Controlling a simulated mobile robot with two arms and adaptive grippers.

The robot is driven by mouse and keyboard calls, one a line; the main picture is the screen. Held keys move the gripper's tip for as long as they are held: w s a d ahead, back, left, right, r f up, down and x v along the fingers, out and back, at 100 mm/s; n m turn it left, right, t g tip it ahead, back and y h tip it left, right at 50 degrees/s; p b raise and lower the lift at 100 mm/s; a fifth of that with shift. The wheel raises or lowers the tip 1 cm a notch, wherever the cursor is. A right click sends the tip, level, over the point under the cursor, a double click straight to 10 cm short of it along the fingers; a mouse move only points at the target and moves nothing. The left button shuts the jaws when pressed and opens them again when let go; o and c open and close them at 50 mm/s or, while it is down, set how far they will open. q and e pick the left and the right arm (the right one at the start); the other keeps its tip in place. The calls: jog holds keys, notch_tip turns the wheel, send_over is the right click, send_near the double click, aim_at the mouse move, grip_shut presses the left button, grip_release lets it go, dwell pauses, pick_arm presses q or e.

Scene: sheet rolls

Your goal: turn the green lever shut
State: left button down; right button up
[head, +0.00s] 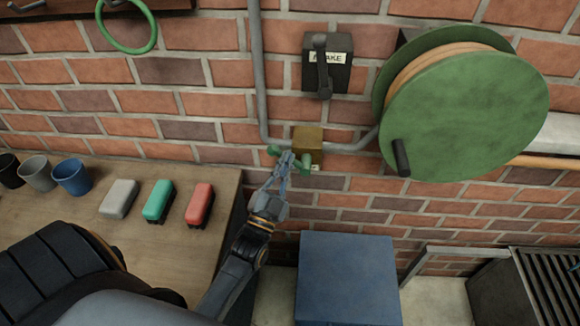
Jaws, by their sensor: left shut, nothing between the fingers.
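The green lever (302,163) sits on the front of a brass-coloured valve block (308,140) on the brick wall. The fingers hide part of the lever. My right gripper is not in view.
A grey pipe (257,75) runs to the valve. A dark box with a handle (327,65) is above it, and a large green reel (468,110) is right. A wooden table (95,215) holds cups and coloured blocks. A blue box (348,280) stands below.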

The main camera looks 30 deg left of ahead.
pick_arm(q)
jog(key=shift+s+a+f+n+y+b, duration=0.1)
jog(key=shift+a+f+n+y+b, duration=0.15)
jog(key=shift+f+n+y+b, duration=0.6)
jog(key=shift+s+a+f+n+y+b, duration=0.25)
jog(key=shift+n+y, duration=0.3)
jog(key=shift+n, duration=0.75)
jog(key=shift+a+f+n+y+b, duration=0.25)
jog(key=shift+f+n+y+b, duration=0.35)
jog(key=shift+n, duration=0.45)
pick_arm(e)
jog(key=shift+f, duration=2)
pick_arm(q)
jog(key=shift+f, duration=0.15)
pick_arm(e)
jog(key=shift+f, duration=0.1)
